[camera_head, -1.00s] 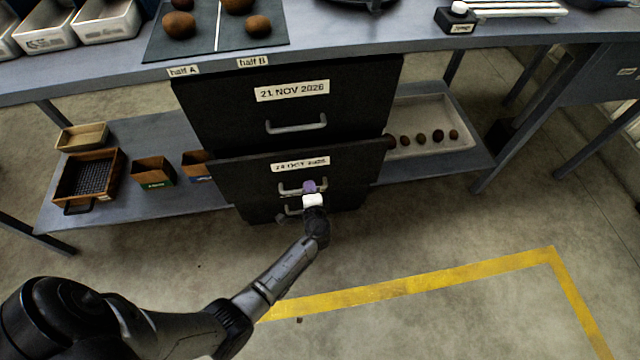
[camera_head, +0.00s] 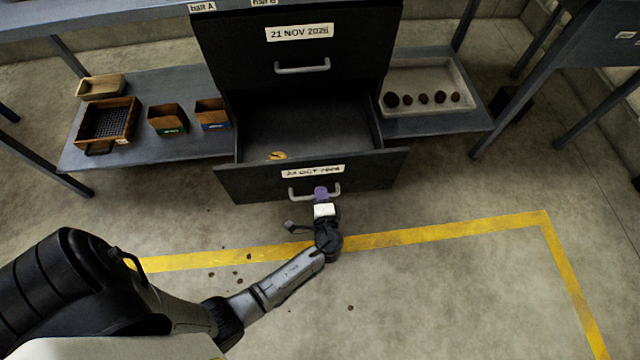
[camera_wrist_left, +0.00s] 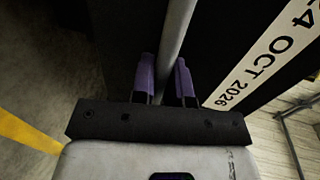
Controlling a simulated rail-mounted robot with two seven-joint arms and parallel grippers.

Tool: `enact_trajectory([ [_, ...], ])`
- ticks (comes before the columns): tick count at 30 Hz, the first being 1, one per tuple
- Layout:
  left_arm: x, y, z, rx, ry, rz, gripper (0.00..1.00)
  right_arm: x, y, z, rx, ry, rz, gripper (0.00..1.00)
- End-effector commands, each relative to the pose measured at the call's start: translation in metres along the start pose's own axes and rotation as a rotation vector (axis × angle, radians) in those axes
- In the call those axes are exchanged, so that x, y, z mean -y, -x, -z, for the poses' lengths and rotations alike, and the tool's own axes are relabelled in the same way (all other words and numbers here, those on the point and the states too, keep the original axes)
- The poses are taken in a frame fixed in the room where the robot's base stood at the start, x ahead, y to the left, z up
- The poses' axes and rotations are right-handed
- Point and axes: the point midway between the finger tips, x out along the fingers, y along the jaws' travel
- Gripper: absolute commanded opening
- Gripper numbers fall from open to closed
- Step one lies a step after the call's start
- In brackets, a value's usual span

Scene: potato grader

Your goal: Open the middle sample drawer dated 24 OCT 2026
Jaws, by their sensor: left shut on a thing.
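The middle sample drawer (camera_head: 222,184) is dark, with a white label (camera_head: 312,171) dated 24 OCT 2026. It stands pulled well out, and its inside shows with a small tan item (camera_head: 276,156) lying near the front. My left gripper (camera_head: 321,192) is at the drawer's grey bar handle (camera_head: 301,196). In the left wrist view the purple fingers (camera_wrist_left: 164,80) stand on both sides of the handle bar (camera_wrist_left: 177,30), shut on it. The label also shows in the left wrist view (camera_wrist_left: 270,55). My right gripper is not in view.
The closed drawer dated 21 NOV 2026 (camera_head: 250,55) is above. Small boxes (camera_head: 167,119) and a mesh-bottomed crate (camera_head: 107,122) stand on the left shelf; a tray (camera_head: 440,62) holds several potatoes at right. The floor in front is clear but for crumbs and yellow tape.

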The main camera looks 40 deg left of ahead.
Motion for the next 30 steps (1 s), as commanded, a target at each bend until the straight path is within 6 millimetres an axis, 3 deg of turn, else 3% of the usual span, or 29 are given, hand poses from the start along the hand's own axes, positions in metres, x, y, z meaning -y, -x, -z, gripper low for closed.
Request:
enact_trajectory([
  [6,-0.0013,0.0116,0.0003,0.0,0.001,0.001,0.0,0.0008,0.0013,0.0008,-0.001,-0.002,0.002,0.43],
  [18,-0.0017,0.0128,0.0003,0.0,0.001,0.002,0.0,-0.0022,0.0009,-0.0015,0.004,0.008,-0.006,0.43],
  [19,-0.0017,0.0128,0.0003,0.0,0.001,0.002,0.16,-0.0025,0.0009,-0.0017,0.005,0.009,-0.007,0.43],
  [21,-0.0017,0.0127,0.0003,0.0,0.001,0.002,0.23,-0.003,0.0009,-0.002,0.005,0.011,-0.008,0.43],
  [26,-0.0018,0.0126,0.0002,0.0,0.0,0.002,0.38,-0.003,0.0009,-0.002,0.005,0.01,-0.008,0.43],
  [30,-0.0019,0.0126,0.0002,0.0,0.0,0.002,0.38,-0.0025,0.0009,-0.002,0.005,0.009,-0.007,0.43],
])
